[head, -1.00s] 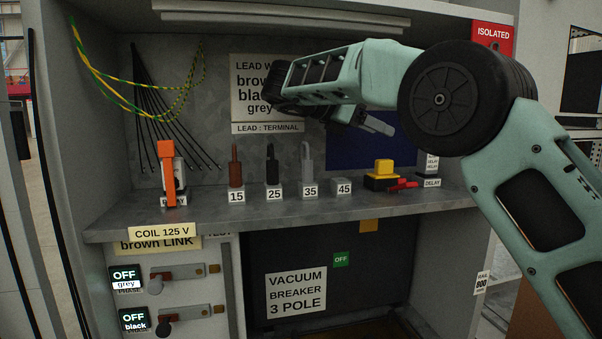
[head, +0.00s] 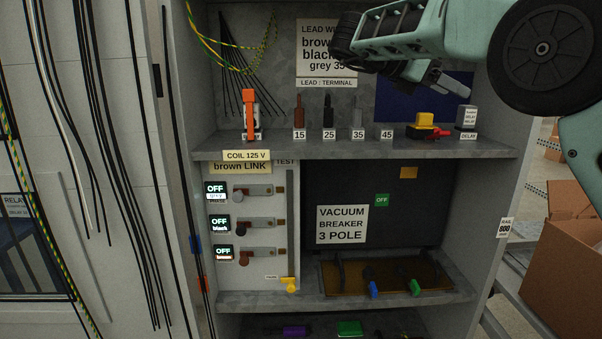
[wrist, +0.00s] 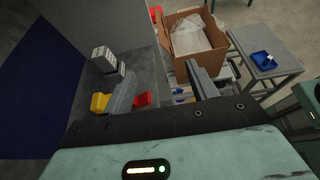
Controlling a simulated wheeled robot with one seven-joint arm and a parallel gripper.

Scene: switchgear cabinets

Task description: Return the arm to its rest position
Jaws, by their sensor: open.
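My arm enters the head view from the upper right, folded across the top of the open cabinet. My gripper (head: 440,80) is open and empty. It hangs above the shelf's right part, near the yellow block with a red lever (head: 424,121) and the grey delay relay (head: 467,117). In the wrist view my gripper (wrist: 161,88) shows its two fingers apart with nothing between them. The yellow part (wrist: 100,102) and the relay (wrist: 104,58) show beside the left finger.
The cabinet shelf (head: 350,146) also holds an orange-handled tool (head: 249,113) and brown, black and grey lead pieces. Below are link switches marked OFF and a lower tray (head: 340,285). Cardboard boxes (head: 566,258) stand at right. An open box (wrist: 190,48) shows in the wrist view.

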